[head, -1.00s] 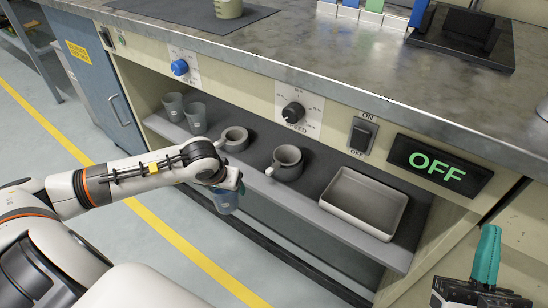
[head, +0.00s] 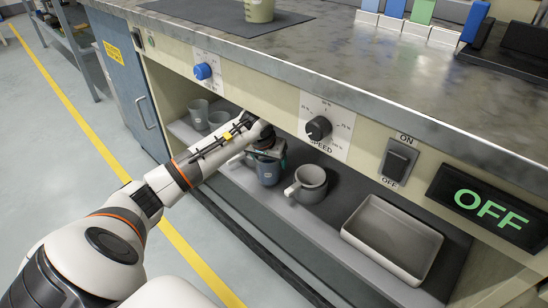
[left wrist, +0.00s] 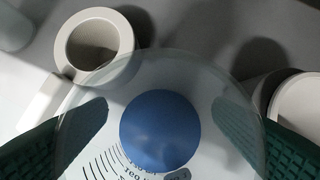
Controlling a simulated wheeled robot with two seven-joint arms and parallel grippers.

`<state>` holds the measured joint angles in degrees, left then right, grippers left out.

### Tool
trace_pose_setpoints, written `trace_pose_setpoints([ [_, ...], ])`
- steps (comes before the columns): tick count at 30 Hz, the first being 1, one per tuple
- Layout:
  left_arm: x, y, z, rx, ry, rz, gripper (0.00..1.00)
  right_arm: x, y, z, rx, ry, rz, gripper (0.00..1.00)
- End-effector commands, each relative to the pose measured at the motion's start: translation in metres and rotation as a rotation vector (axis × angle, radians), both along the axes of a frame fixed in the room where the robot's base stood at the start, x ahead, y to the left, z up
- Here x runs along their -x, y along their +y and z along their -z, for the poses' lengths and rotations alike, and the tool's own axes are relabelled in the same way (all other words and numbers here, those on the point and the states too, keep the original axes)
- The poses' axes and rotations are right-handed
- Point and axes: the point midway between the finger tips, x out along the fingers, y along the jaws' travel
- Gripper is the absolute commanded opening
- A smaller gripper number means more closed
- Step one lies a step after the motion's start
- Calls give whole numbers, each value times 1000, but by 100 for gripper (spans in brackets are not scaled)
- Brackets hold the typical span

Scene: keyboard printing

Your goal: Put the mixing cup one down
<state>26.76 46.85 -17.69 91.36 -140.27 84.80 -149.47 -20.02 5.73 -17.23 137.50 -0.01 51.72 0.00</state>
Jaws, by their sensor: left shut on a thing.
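The mixing cup (head: 269,173), a clear graduated cup with blue inside, is held in my left gripper (head: 268,150) within the under-counter shelf space. In the left wrist view the mixing cup (left wrist: 215,115) sits between the two green finger pads, which grip its sides. The cup is upright over the shelf (head: 340,205), between two grey mugs. I cannot tell whether its base touches the shelf. My right gripper is out of view.
One grey mug (head: 311,180) stands just right of the held cup; another (left wrist: 94,44) is largely hidden by my arm in the head view. Two cups (head: 198,112) stand further left. A grey tray (head: 418,243) lies at right. The counter edge (head: 350,98) overhangs.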

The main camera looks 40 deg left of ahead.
Motion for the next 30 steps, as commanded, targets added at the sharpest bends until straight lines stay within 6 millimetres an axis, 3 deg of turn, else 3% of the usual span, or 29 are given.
trace_pose_setpoints([
  [8,-37,10,1,6,-3,-1,47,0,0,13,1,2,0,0],
  [11,-36,10,15,5,0,2,47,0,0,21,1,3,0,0],
  [24,-36,12,18,-2,-1,1,47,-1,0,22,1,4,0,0],
  [25,-36,11,18,0,0,1,80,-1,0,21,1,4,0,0],
  [28,-36,11,17,0,1,1,96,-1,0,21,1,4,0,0],
  [30,-36,11,18,1,1,1,97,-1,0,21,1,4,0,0],
])
